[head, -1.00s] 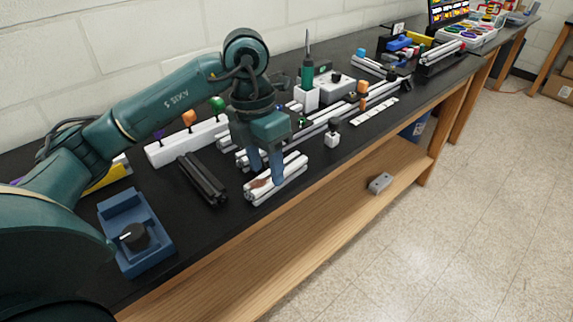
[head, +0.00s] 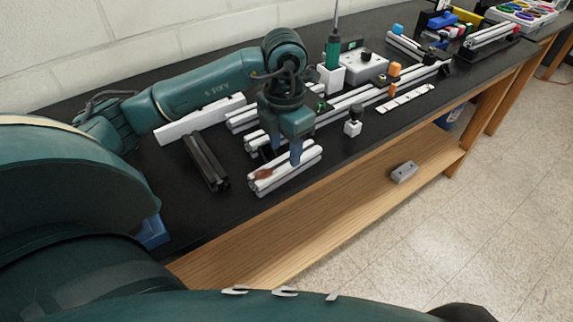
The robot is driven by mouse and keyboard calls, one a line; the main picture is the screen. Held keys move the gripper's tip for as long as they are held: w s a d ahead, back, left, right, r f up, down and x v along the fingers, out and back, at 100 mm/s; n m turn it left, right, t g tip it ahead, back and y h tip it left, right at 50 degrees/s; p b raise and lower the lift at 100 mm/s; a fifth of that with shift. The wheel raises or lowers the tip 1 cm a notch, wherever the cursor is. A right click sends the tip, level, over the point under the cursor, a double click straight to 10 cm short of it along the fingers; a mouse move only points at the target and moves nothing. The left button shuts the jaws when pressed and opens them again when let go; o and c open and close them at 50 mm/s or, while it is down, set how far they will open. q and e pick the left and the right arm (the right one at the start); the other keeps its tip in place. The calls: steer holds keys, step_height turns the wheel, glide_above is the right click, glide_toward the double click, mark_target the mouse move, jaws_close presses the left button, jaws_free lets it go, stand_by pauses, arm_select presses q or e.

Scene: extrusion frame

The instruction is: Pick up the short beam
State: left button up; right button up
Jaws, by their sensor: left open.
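A short silver beam (head: 299,174) with grooved sides lies near the front edge of the black table. It has a brown-red patch near its left end. My left gripper (head: 282,163) points down over the beam, with its fingers open. One blue finger shows at the beam's middle; the other is partly hidden. I cannot tell whether the fingers touch the beam. My right gripper is not in view.
A black beam (head: 206,162) lies just left of the short beam. Longer silver rails (head: 345,101) run behind it. A small white block with a black knob (head: 352,128) stands to the right. A grey block (head: 403,172) rests on the wooden shelf below.

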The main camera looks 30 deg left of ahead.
mark_target(286, 161)
arm_select(q)
steer(key=f, duration=0.3)
steer(key=f+p, duration=0.1)
steer(key=f, duration=0.1)
steer(key=shift+w+f, duration=0.1)
steer(key=shift+w, duration=0.25)
